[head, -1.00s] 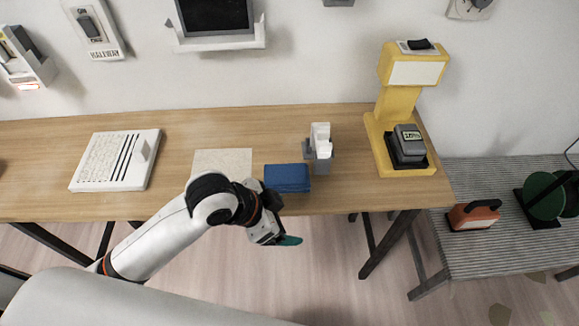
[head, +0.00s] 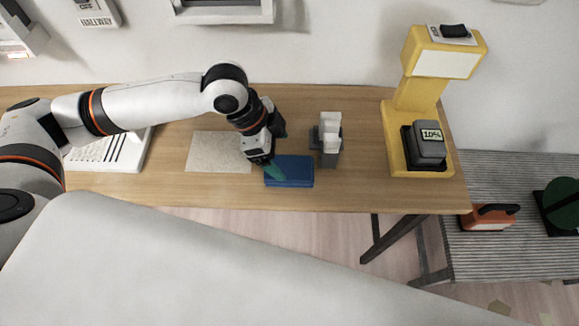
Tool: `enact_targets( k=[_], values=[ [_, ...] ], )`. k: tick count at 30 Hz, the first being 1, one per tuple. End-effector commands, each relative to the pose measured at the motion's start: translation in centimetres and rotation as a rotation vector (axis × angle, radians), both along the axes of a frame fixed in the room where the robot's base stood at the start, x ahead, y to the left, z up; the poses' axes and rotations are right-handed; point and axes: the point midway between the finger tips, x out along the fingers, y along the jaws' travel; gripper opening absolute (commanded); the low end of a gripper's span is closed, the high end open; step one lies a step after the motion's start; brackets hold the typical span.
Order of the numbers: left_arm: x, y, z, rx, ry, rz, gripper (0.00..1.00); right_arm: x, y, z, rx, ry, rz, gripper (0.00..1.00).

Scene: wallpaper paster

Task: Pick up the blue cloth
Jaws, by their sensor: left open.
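The blue cloth (head: 291,172) lies as a folded, flat block on the wooden table near its front edge. My left gripper (head: 272,170) is over the cloth's left end, pointing down and toward it, with a green fingertip showing against the blue. The gripper is open. I cannot tell whether its fingers touch the cloth. The arm comes in from the left across the table. My right gripper is not in view.
A grey and white holder (head: 328,140) stands just right of the cloth. A beige sheet (head: 219,152) lies to the left. A yellow stand (head: 400,118) with a grey block (head: 430,139) is at the table's right end. The wooden table (head: 355,190) is bare at the front right.

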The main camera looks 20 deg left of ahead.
Motion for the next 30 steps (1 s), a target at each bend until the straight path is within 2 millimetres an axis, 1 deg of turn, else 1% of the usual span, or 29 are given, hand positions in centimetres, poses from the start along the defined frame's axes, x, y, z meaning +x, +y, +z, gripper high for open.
enact_targets(
  k=[1,3,8,13,17,20,30],
  values=[
    [0.1,-0.3,-0.6,-0.001,0.001,0.0,0.87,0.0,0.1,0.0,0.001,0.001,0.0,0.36],
    [0.1,-0.5,-1.2,0.001,0.001,0.0,0.87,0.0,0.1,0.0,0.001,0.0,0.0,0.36],
    [0.1,-0.9,-2.2,-0.001,0.0,0.0,0.87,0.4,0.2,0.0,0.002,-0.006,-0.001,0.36],
    [0.0,-1.7,-4.8,0.001,0.002,-0.002,0.87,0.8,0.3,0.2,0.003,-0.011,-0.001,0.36],
    [0.3,-2.2,-6.1,0.0,-0.001,-0.001,0.87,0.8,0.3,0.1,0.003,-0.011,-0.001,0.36],
    [0.3,-2.3,-6.5,0.001,-0.003,-0.001,0.87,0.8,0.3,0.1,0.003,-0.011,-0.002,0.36],
    [0.3,-2.3,-6.4,0.001,-0.002,0.0,0.87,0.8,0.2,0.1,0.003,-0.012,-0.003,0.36]
  ],
)
